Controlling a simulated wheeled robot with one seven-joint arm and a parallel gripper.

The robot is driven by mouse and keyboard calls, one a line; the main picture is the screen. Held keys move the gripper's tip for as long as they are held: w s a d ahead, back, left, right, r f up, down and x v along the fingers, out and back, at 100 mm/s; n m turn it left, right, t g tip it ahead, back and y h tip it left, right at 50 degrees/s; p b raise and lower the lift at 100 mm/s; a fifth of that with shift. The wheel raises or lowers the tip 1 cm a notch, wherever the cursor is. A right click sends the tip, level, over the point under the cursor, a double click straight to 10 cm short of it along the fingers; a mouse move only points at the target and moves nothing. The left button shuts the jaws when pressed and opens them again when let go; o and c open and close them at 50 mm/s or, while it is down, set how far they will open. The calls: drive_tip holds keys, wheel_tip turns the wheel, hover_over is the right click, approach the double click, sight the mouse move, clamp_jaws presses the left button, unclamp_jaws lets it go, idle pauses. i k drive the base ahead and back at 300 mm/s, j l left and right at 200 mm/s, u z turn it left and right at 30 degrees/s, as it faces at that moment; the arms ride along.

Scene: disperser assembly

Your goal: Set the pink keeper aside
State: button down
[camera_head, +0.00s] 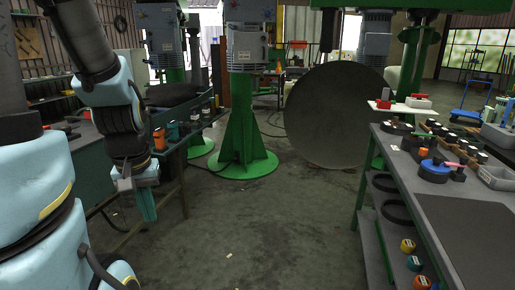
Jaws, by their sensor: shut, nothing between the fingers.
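My gripper (146,212) hangs at the left of the head view, pointing down beside the left workbench. It is shut and empty, far from the right-hand table. On that table, a blue round part (434,171) has a small pinkish-red piece (452,165) on or against it. This piece may be the pink keeper, but it is too small to be sure. An orange piece (423,153) sits just behind the blue part.
The grey right-hand table (385,175) holds several small parts, a grey bin (497,177) and a dark mat (458,225). The left workbench (88,150) is close to my arm. Green machine stands (241,130) rise behind. The floor between the tables is clear.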

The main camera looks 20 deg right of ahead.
sight(464, 160)
drive_tip(key=i+l+z, duration=0.2)
drive_tip(key=i+z, duration=1.4)
drive_tip(key=i, duration=1.25)
